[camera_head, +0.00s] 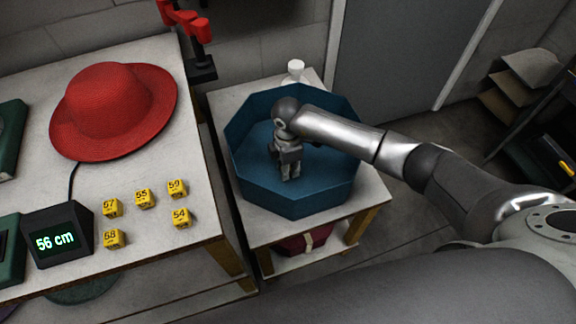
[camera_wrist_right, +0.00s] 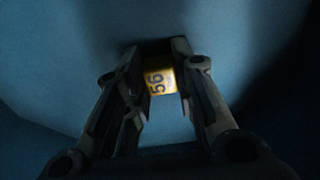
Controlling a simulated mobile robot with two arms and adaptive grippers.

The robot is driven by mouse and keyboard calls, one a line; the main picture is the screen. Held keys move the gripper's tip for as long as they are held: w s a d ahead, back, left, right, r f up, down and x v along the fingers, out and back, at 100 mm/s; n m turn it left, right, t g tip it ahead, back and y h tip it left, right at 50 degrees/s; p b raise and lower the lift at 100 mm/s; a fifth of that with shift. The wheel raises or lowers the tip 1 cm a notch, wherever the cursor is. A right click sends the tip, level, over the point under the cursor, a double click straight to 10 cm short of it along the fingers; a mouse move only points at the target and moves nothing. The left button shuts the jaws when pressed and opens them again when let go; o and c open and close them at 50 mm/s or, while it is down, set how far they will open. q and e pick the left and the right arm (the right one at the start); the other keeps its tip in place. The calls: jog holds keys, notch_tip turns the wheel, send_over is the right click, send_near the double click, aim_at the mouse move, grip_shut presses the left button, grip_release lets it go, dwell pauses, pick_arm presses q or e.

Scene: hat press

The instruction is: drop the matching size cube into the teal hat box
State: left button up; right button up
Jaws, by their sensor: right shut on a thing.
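The teal hat box (camera_head: 295,201) is an open octagonal box on a small side table at the centre of the head view. My right gripper (camera_head: 290,176) reaches down inside it. In the right wrist view my right gripper (camera_wrist_right: 160,75) is shut on a yellow cube marked 56 (camera_wrist_right: 158,81), with the box's teal inside (camera_wrist_right: 60,50) around it. The cube is hidden in the head view. A display (camera_head: 58,238) reads 56 cm. Yellow cubes marked 57 (camera_head: 112,208), 55 (camera_head: 144,198), 59 (camera_head: 176,189), 54 (camera_head: 181,218) and 58 (camera_head: 115,239) lie on the left table. My left gripper is out of view.
A red hat (camera_head: 113,110) lies on the left table (camera_head: 150,250). A red-handled device (camera_head: 190,35) stands at its far edge. A small white object (camera_head: 295,69) stands behind the box. A grey door (camera_head: 410,50) is at the back.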

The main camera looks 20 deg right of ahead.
jog(key=o, duration=0.8)
jog(key=shift+r, duration=0.1)
notch_tip(320, 180, up, 12)
jog(key=shift+f, duration=0.1)
